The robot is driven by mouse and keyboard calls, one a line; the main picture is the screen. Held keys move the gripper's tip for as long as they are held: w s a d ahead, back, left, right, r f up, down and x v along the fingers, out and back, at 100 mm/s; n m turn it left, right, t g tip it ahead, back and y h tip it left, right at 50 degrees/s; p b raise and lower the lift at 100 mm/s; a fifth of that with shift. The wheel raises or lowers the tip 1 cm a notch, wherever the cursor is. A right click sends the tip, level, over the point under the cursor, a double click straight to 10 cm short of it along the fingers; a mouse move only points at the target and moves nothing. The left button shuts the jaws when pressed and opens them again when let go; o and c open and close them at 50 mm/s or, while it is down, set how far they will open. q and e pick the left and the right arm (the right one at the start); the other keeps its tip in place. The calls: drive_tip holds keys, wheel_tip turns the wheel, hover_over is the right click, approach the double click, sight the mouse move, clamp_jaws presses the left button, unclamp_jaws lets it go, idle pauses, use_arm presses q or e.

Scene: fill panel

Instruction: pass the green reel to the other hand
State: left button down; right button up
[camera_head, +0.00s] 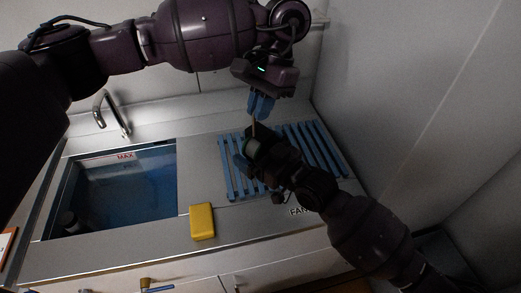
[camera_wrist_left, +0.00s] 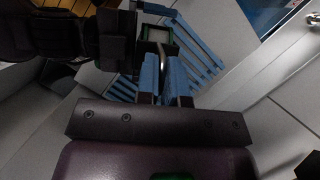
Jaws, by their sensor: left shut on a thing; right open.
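The green reel (camera_head: 252,147) shows as a small dark green patch in the head view, below my left gripper (camera_head: 261,104). In the left wrist view, the reel's green edge (camera_wrist_left: 160,34) shows just beyond the fingertips. My left gripper's blue fingers (camera_wrist_left: 163,76) are shut on a thin stem that runs to the reel. My right gripper (camera_head: 251,155) comes up from the lower right and is open at the reel, with a blue finger beside it. It partly hides the reel, and I cannot tell whether its fingers touch it.
A blue slatted rack (camera_head: 318,150) lies on the counter under both grippers. A yellow sponge (camera_head: 202,221) lies near the counter's front edge. A sink (camera_head: 170,200) with blue water and a tap (camera_head: 113,112) are on the left. A wall stands close on the right.

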drive_tip(key=shift+c, duration=0.2)
drive_tip(key=c, duration=0.9)
use_arm(q)
drive_tip(key=c, duration=1.2)
unclamp_jaws()
use_arm(e)
drive_tip(key=shift+c, duration=0.4)
use_arm(q)
drive_tip(key=shift+o, duration=0.2)
drive_tip(key=v, duration=1.2)
drive_tip(key=shift+s, duration=0.1)
